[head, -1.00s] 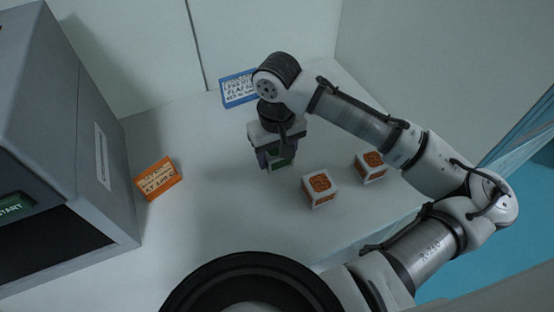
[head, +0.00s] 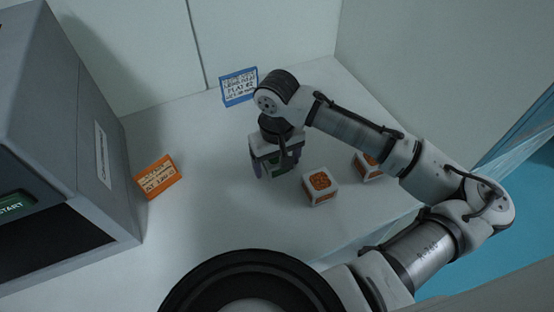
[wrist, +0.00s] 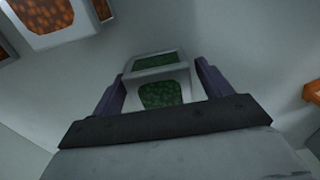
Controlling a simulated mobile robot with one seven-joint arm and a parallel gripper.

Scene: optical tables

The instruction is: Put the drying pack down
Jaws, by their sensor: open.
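A drying pack, a white block with green panels (head: 278,168), is at the middle of the white table under my gripper (head: 279,163). In the wrist view the green pack (wrist: 160,82) sits between my two purple fingers (wrist: 160,86). The fingers are open, with a visible gap at least on the right side. The pack looks upright and at table level; its underside is hidden, so I cannot see the contact. Two similar white packs with orange panels stand to the right, a nearer one (head: 320,186) and a farther one (head: 368,167) partly covered by my arm.
A grey machine (head: 60,130) with a green START label and a dark opening stands at left. An orange sign (head: 157,178) stands beside it and a blue-framed sign (head: 239,87) at the back wall. The table (head: 215,190) between machine and gripper is clear.

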